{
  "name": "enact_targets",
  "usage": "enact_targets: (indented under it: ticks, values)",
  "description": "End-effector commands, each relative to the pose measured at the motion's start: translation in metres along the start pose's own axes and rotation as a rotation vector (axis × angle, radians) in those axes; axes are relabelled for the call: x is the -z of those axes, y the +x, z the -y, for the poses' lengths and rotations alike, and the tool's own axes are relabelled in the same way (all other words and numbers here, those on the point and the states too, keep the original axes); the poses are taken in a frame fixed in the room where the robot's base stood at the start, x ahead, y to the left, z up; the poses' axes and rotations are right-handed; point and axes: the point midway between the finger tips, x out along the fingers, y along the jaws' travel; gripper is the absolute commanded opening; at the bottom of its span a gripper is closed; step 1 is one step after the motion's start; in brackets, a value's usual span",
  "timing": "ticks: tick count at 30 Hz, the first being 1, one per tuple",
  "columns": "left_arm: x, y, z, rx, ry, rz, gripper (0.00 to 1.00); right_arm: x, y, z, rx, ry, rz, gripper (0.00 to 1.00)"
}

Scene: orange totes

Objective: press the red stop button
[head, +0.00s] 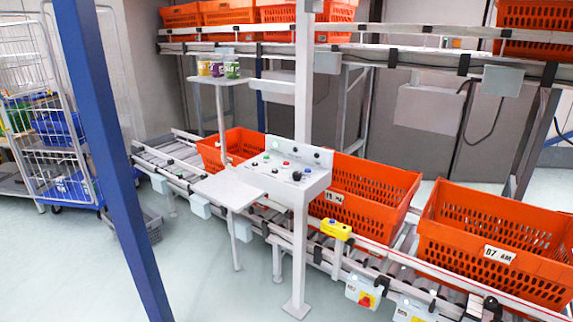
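A grey control box (309,187) on a pale post stands in the middle of the head view, in front of the conveyor. Its sloped top carries several small buttons and knobs. A small red button (286,162) sits near the middle of that top, with a black knob (297,175) close in front of it. Another red switch on a yellow plate (366,299) is on a grey box low on the conveyor's side. I cannot tell from the picture which one is named the stop button. Neither of my grippers is in view.
Orange totes (368,192) stand on the roller conveyor, with one tote (496,247) at the right. A yellow box (336,229) is on the near rail. A small shelf (228,190) adjoins the control box. A blue post (105,150) stands close at left. The front floor is clear.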

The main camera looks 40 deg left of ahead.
Motion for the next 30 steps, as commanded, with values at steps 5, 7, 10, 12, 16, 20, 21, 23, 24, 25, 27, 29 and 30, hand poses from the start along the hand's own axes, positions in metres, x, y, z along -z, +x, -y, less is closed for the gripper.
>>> enact_targets:
  ticks: [5, 7, 10, 12, 16, 20, 21, 23, 24, 25, 27, 29, 30]
  values:
    - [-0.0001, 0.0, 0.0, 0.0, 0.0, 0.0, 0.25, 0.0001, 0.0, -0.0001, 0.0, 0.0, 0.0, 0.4]
    - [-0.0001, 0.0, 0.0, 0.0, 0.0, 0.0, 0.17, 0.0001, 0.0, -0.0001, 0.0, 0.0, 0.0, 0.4]
    - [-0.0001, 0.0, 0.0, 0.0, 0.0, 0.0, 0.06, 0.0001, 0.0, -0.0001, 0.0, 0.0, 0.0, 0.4]
    - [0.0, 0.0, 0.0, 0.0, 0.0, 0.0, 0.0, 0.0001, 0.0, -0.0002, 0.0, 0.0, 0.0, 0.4]
    - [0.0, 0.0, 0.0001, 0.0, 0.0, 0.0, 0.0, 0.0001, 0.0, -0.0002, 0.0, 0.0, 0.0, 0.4]
    - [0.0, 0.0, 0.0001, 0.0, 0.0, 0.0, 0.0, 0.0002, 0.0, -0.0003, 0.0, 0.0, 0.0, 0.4]
    - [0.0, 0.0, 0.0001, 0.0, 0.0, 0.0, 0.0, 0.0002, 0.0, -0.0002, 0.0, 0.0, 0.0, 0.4]
    - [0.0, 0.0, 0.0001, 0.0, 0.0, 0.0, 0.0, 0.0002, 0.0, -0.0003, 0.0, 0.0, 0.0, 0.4]
    - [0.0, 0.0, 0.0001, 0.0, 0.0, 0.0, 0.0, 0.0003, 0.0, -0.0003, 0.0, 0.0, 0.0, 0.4]
    - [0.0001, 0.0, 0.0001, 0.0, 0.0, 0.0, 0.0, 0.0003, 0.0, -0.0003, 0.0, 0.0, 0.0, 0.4]
    - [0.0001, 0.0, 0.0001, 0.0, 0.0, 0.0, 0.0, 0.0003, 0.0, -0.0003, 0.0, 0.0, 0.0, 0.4]
    - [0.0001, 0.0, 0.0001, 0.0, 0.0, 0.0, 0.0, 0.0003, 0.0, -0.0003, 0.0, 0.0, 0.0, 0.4]
    - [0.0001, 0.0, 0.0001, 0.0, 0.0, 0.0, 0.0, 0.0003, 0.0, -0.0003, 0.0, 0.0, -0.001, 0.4]
